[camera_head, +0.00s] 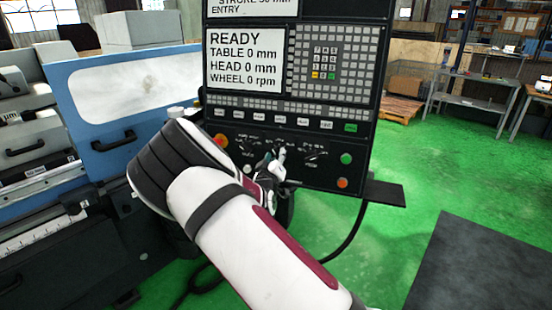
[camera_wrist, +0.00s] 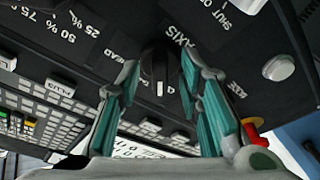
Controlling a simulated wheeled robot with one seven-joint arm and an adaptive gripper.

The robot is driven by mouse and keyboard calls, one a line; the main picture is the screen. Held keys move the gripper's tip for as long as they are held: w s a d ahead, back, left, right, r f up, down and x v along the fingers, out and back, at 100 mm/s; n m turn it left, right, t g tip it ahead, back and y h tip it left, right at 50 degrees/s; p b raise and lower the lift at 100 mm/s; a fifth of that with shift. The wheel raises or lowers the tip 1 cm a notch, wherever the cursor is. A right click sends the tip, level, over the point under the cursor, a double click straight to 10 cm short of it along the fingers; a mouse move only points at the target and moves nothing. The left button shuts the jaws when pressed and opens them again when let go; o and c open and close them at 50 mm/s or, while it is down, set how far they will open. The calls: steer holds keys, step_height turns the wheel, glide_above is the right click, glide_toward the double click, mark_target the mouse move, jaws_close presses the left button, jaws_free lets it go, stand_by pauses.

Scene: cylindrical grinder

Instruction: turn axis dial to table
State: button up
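The axis dial (camera_wrist: 158,68) is a black knob with a pale pointer line on the control panel, near the printed word AXIS. In the wrist view its line points toward the bottom of the picture. A HEAD label shows beside it on the left; I cannot read a TABLE label. My gripper (camera_wrist: 161,84) is open, with one teal-padded finger on each side of the dial and visible gaps between. In the head view my gripper (camera_head: 272,165) is at the panel's lower knob row and hides the dial.
The control panel (camera_head: 270,112) carries a screen (camera_head: 245,58) reading READY, with table, head and wheel at 0. A red stop button (camera_head: 221,140) is left of my gripper. Another knob (camera_head: 312,157) and a green button (camera_head: 346,158) are right. A small shelf (camera_head: 385,193) sticks out below.

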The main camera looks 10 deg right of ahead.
steer(key=shift+c, duration=0.3)
jaws_close()
steer(key=shift+m, duration=0.3)
steer(key=m, duration=0.2)
steer(key=m+h, duration=0.1)
steer(key=m, duration=0.1)
steer(key=shift+w+a+f+b, duration=0.1)
steer(key=shift+f+b, duration=0.05)
steer(key=shift+b, duration=0.25)
steer(key=shift+a+m+g+h+b, duration=0.15)
steer(key=shift+m+h, duration=0.25)
steer(key=shift+m, duration=0.75)
steer(key=shift+d+m+g+h+b, duration=0.15)
steer(key=shift+m+h, duration=0.25)
steer(key=shift+m, duration=0.75)
steer(key=shift+a, duration=0.1)
steer(key=shift+o, duration=0.3)
jaws_free()
